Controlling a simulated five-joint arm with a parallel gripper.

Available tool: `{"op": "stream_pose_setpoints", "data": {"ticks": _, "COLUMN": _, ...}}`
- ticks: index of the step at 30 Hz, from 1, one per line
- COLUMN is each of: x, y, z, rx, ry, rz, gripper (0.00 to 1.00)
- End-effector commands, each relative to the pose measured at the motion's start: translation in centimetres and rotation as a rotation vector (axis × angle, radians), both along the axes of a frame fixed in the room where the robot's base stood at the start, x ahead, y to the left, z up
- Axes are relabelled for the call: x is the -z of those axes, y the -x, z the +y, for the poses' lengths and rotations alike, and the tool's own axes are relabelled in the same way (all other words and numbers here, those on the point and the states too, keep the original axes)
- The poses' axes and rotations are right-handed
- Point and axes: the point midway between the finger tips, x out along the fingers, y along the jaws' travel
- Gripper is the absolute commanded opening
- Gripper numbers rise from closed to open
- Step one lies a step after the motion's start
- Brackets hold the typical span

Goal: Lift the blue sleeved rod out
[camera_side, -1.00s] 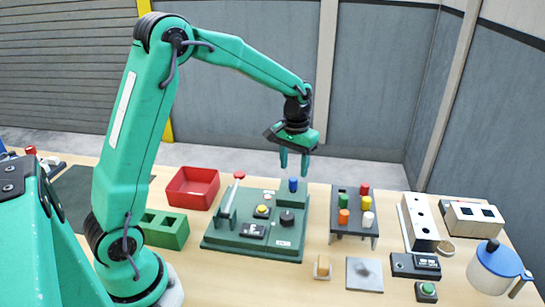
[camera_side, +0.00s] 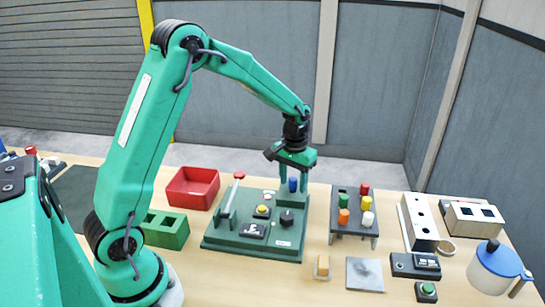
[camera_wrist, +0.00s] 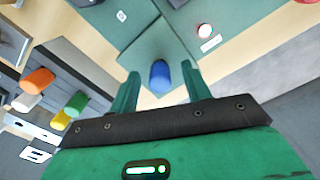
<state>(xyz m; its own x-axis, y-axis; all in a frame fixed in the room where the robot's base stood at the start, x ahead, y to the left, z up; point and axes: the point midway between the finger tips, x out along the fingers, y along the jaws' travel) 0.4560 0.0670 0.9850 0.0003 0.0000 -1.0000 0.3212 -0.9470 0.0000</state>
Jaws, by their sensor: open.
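The blue sleeved rod (camera_side: 293,184) stands upright at the back right corner of the green fixture (camera_side: 225,245). Only its blue upper part shows; its lower end is hidden in the fixture. My gripper (camera_side: 294,188) points down over it, open, with one finger on each side. In the wrist view the blue rod (camera_wrist: 159,77) sits between the two green fingers of my gripper (camera_wrist: 160,70), with a visible gap on both sides.
The fixture also carries a black knob (camera_side: 287,218), a yellow button (camera_side: 262,211) and a red-topped lever (camera_side: 232,195). A red bin (camera_side: 192,188) and a green block (camera_side: 165,229) stand left. A rack (camera_side: 345,226) of coloured cylinders stands right.

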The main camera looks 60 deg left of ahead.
Motion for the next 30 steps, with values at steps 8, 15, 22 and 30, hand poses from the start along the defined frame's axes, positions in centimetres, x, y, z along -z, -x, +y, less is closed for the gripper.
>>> {"op": "stream_pose_setpoints", "data": {"ticks": 8, "x": -0.02, "y": 0.00, "z": 0.00, "rx": 0.000, "ry": 0.000, "rz": 0.000, "gripper": 0.48}}
{"op": "stream_pose_setpoints", "data": {"ticks": 15, "x": -0.03, "y": 0.00, "z": 0.00, "rx": 0.000, "ry": 0.000, "rz": 0.000, "gripper": 0.10}}
{"op": "stream_pose_setpoints", "data": {"ticks": 22, "x": -0.05, "y": -0.01, "z": 0.00, "rx": 0.000, "ry": 0.000, "rz": 0.000, "gripper": 0.00}}
{"op": "stream_pose_setpoints", "data": {"ticks": 30, "x": -0.75, "y": -0.07, "z": 0.00, "rx": 0.000, "ry": -0.001, "rz": -0.002, "gripper": 0.00}}
